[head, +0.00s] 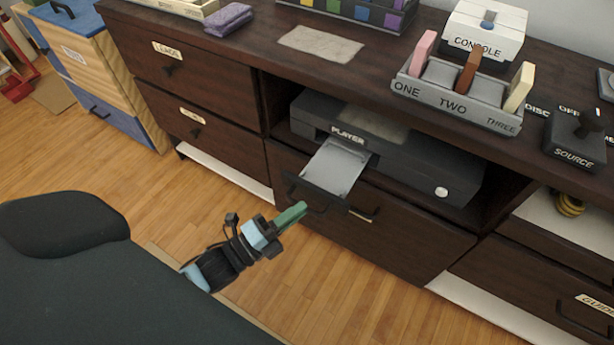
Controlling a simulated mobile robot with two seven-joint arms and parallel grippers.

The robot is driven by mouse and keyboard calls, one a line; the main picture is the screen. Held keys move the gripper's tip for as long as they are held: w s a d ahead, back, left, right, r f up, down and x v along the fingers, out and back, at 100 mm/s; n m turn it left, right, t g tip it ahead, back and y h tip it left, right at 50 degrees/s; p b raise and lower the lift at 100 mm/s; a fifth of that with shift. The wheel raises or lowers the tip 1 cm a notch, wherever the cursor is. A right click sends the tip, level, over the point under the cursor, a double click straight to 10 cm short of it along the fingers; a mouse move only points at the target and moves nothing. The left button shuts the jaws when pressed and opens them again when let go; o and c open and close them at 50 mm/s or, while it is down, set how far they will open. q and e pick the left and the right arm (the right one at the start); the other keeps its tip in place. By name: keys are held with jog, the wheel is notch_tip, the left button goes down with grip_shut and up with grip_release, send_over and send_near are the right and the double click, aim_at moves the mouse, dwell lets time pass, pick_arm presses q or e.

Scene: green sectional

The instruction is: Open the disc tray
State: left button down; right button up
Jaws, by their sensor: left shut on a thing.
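The dark grey player (415,160) sits in the open shelf bay of the brown cabinet, with "PLAYER" on its front. Its disc tray (338,168) sticks out toward me, showing a bare grey top and a dark front panel with a handle. My left gripper (302,209), with green fingers, reaches in from the lower left and is shut on the disc tray's handle. The fingertips partly hide the handle. My right gripper is not in view.
A rack with slots ONE, TWO and THREE (455,98) stands on the cabinet top, near a white console box (484,32) and a source switch (577,140). A closed drawer (400,232) lies below the player.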

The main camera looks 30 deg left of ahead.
pick_arm(q)
jog(key=s+p, duration=0.1)
jog(key=s, duration=0.2)
jog(key=shift+s+a, duration=0.1)
jog(key=shift+s, duration=0.05)
jog(key=c, duration=1.5)
grip_release()
jog(key=shift+s, duration=0.1)
jog(key=v, duration=0.7)
jog(key=shift+s+a+f+p, duration=0.1)
jog(key=shift+s+a+p, duration=0.05)
jog(key=shift+s+p, duration=0.2)
